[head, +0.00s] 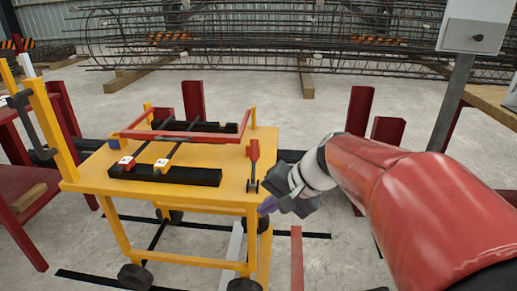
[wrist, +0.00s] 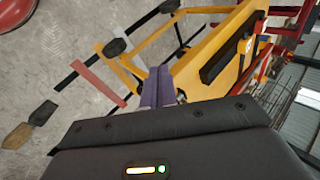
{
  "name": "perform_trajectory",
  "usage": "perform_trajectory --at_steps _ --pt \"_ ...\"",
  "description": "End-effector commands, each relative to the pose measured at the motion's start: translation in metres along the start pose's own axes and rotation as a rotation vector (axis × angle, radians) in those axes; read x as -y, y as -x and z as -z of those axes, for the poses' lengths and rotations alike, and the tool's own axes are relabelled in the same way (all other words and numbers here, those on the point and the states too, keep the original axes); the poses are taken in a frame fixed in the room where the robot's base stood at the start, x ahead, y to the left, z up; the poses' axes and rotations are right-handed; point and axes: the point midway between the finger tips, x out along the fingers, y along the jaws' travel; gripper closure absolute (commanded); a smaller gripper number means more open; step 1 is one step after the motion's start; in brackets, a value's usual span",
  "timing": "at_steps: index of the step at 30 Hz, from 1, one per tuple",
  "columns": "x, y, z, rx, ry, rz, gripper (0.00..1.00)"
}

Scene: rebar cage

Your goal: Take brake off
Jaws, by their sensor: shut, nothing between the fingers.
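A yellow cart (head: 225,180) on black wheels stands left of centre in the head view. An upright lever with a red grip (head: 253,152) and a dark lower part is at its right end; it looks like the brake lever, though I cannot be sure. My gripper (head: 267,206) is just right of and below that lever, apart from it in the picture. Its purple fingers (wrist: 157,88) are shut together and empty. In the wrist view they point toward the yellow cart frame (wrist: 215,50). I cannot make out the lever clearly there.
Two dark bars (head: 165,174) and a red frame lie on the cart top. A black crank (head: 35,125) is on the yellow post at left. Red posts (head: 361,105) and a grey box (head: 473,36) on a pole stand at right. Rebar cages lie behind.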

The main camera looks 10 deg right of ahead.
Motion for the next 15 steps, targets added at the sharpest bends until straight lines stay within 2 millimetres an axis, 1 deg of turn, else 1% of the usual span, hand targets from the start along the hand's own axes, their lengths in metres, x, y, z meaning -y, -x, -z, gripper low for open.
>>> perform_trajectory --at_steps 1,2,3,5,6,9,12,15 --pt "0.003 -0.006 0.031 0.014 -0.102 0.082 1.00" --pt "0.006 -0.007 0.048 0.019 -0.156 0.137 1.00" --pt "0.010 -0.009 0.071 0.022 -0.225 0.211 1.00" --pt "0.011 -0.009 0.105 0.022 -0.316 0.318 1.00" --pt "0.010 -0.008 0.127 0.017 -0.370 0.384 1.00" --pt "0.002 -0.003 0.172 -0.001 -0.479 0.525 1.00" --pt "-0.006 0.003 0.202 -0.018 -0.546 0.622 1.00" --pt "-0.011 0.006 0.218 -0.030 -0.578 0.673 1.00"
